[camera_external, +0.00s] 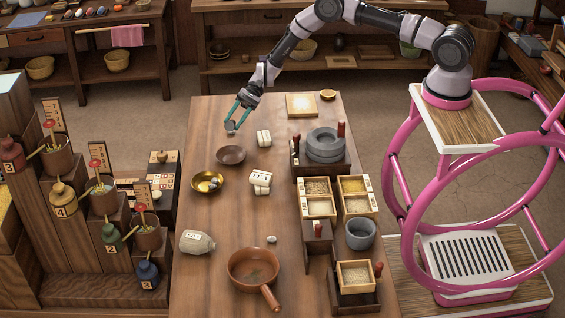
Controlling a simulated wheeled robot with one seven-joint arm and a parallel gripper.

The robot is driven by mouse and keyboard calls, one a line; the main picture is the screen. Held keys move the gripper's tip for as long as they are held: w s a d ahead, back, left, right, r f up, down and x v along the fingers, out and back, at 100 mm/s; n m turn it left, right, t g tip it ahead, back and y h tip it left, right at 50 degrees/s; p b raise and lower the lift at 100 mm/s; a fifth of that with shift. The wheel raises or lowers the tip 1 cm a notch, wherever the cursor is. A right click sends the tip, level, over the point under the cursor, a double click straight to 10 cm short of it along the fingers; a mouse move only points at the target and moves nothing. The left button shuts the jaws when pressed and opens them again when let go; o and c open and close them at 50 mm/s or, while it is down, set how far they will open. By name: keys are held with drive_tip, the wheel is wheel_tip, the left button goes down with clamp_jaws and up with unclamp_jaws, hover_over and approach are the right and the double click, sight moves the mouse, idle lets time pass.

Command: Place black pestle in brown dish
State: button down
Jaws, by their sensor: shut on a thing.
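My gripper (236,116), with teal fingers, is over the far left part of the wooden table. It is shut on a small dark grey-black piece, which I take for the black pestle (231,127); the fingers hide part of it. The brown dish (230,155) is a shallow, dark brown round bowl on the table, a little nearer the camera than the gripper. It looks empty. The pestle shows just beyond the dish's far rim, apart from it; its height above the table is hard to tell.
A brass bowl (207,182) with yellow contents stands near the dish. White blocks (264,138) and a stone quern (326,145) are to the right. A jar (197,241) and a brown pan (254,268) are nearer the camera. Grain boxes (357,190) line the right edge.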

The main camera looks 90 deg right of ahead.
wheel_tip(320, 180, up, 3)
drive_tip(key=shift+f, duration=0.15)
drive_tip(key=shift+s+a+n+g, duration=0.1)
drive_tip(key=shift+a+n+g, duration=0.2)
drive_tip(key=shift+a+n, duration=0.1)
drive_tip(key=a+n+g+h, duration=0.2)
drive_tip(key=n+g+h, duration=0.15)
drive_tip(key=n, duration=0.25)
drive_tip(key=n+t, duration=0.4)
drive_tip(key=n, duration=1.7)
hover_over(235, 156)
wheel_tip(235, 156, down, 8)
drive_tip(key=shift+d+f, duration=0.1)
